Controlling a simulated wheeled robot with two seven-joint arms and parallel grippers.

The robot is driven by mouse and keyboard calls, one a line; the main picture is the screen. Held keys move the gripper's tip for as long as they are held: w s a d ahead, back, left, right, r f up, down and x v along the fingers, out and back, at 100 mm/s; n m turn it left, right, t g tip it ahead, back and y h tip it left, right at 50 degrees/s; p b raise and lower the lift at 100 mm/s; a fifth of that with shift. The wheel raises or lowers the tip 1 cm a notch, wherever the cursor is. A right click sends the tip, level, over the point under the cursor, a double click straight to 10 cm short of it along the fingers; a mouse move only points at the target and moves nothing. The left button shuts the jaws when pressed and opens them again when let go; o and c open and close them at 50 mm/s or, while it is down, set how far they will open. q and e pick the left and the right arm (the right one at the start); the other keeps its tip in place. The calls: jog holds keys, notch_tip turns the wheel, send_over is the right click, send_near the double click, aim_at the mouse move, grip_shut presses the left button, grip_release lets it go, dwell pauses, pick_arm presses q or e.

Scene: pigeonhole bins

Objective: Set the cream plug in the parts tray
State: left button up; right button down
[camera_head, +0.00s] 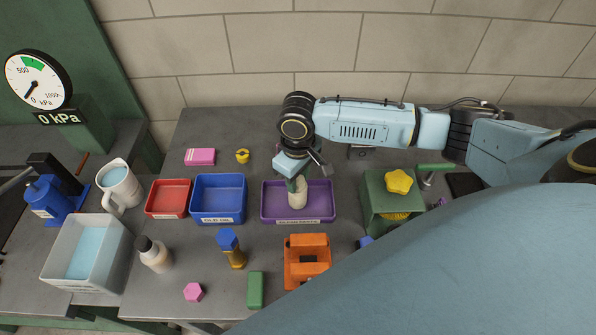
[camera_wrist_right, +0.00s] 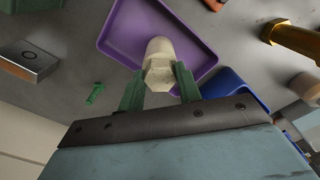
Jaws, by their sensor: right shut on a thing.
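The cream plug (camera_head: 298,198) is upright between the fingers of my right gripper (camera_head: 297,184), within the outline of the purple tray (camera_head: 321,200). In the right wrist view, the green fingers are shut on the cream plug (camera_wrist_right: 159,58), its rounded end pointing at the purple tray (camera_wrist_right: 118,38). I cannot tell whether the plug touches the tray floor. The tray has a label on its front that I cannot read surely, and looks otherwise empty. My left gripper is not in view.
A blue bin (camera_head: 218,195) and a red bin (camera_head: 168,198) stand left of the tray. A green box (camera_head: 382,205) with a yellow piece (camera_head: 399,181) stands right. An orange holder (camera_head: 306,258) and a blue-capped brass bolt (camera_head: 232,250) stand in front.

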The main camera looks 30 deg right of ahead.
jog(key=shift+f, duration=0.4)
grip_release()
dwell(0.8)
dwell(0.4)
notch_tip(320, 180, up, 3)
jog(key=p, duration=0.3)
jog(key=shift+r+p, duration=1.4)
jog(key=shift+r, duration=1.55)
